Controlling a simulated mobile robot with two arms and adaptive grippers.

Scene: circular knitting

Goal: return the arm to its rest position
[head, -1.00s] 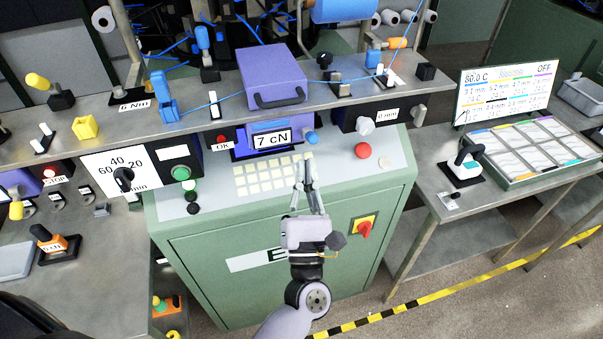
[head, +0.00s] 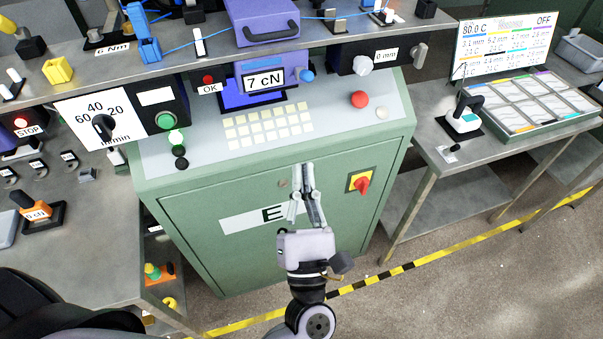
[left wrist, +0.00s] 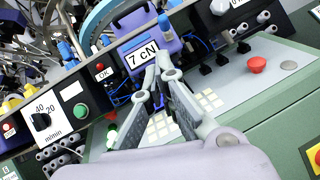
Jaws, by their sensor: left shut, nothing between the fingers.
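My left gripper (head: 307,170) is in front of the green cabinet (head: 190,235), below the sloped panel with its pale keypad (head: 268,126). Its fingers are together and point up the picture, with nothing between them. Its wrist and arm come in from the bottom edge. The left wrist view shows the same shut fingers (left wrist: 158,62) in front of the keypad (left wrist: 208,100) and below the 7 cN display (left wrist: 141,56). Where the fingers overlap the panel, I cannot tell the gap, but no contact shows. My right gripper does not show.
The panel carries a red button (head: 359,99); a red and yellow switch (head: 361,184) is on the cabinet front. A speed dial box (head: 100,120) and a green button (head: 166,120) are at left. A side table (head: 430,165) is at right. Floor beside the striped tape (head: 440,255) is clear.

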